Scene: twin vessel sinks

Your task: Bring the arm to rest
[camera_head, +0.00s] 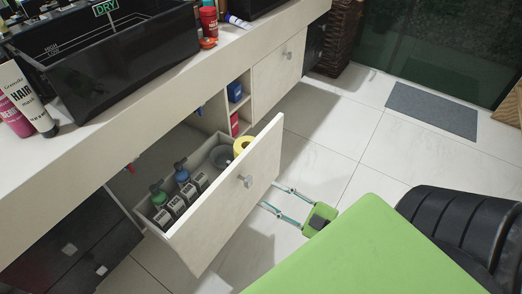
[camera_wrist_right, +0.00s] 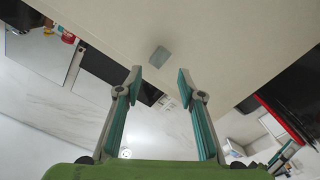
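My right gripper (camera_head: 269,196) is in front of the open drawer (camera_head: 225,205), to the right of its grey handle (camera_head: 246,181). Its two teal-lined fingers are apart with nothing between them. In the right wrist view the open fingers (camera_wrist_right: 159,78) point at the drawer front, and the handle (camera_wrist_right: 161,60) lies just beyond the tips, not touched. My left gripper does not show in the head view. A small teal and grey part (camera_wrist_right: 284,156) at the right edge of the right wrist view may belong to it, but its state is unclear.
The drawer holds bottles (camera_head: 183,178), a yellow roll (camera_head: 241,145) and a grey bowl (camera_head: 222,156). A black vessel sink (camera_head: 110,60), tubes (camera_head: 25,98) and a red can (camera_head: 208,20) stand on the counter. A black chair (camera_head: 465,225) is at right. Tiled floor beyond is clear to a grey mat (camera_head: 432,110).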

